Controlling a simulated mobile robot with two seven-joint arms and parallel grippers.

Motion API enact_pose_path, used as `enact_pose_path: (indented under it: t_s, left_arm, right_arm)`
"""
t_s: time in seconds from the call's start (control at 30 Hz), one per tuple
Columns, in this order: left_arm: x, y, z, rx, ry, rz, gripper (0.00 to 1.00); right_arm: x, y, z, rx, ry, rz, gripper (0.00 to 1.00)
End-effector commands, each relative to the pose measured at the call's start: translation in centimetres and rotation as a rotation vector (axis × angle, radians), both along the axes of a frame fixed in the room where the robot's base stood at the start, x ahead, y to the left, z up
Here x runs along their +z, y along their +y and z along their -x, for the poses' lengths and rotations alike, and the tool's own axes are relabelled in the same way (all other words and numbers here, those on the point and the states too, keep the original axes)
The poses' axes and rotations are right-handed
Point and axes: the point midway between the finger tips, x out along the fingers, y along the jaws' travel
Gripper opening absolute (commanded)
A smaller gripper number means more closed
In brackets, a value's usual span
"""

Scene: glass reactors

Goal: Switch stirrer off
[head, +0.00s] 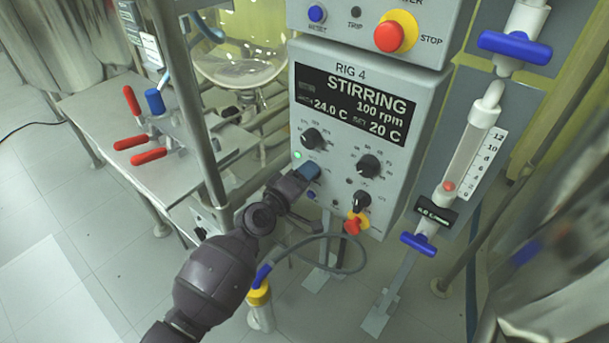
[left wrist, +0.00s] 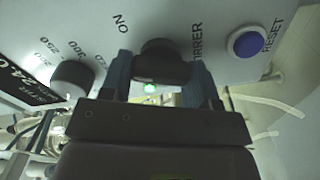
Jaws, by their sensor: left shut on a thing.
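The control box of RIG 4 (head: 332,72) stands in the middle of the head view. Its display (head: 352,108) reads STIRRING, 100 rpm, 24.0 C and 20 C. My left gripper (head: 308,171) is at the box's lower left. In the left wrist view its blue-tipped fingers (left wrist: 158,75) are shut on the black stirrer switch knob (left wrist: 163,58), one finger on each side. ON and part of STIRRER are printed beside the knob. A green lamp (left wrist: 151,88) next to it is lit. The gripper hides the knob in the head view. My right gripper is not in view.
A round blue reset button (left wrist: 246,43) is close to the knob. A red stop button (head: 388,37) is above. A flowmeter (head: 468,155) stands right; red-handled clamps (head: 148,156) are left.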

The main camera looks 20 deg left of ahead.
Motion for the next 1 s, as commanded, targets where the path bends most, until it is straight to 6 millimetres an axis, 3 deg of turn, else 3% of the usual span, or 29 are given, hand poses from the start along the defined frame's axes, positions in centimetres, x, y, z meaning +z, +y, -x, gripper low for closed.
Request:
enact_pose_path:
  t_s: [0.5,1.0]
  left_arm:
    - [-0.03,0.05,-0.03,0.001,0.135,0.334,0.32]
    - [-0.13,0.07,-0.03,0.001,0.167,0.407,0.32]
  right_arm:
    - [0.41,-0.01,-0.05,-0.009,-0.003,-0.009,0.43]
    - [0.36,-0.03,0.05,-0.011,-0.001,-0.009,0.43]
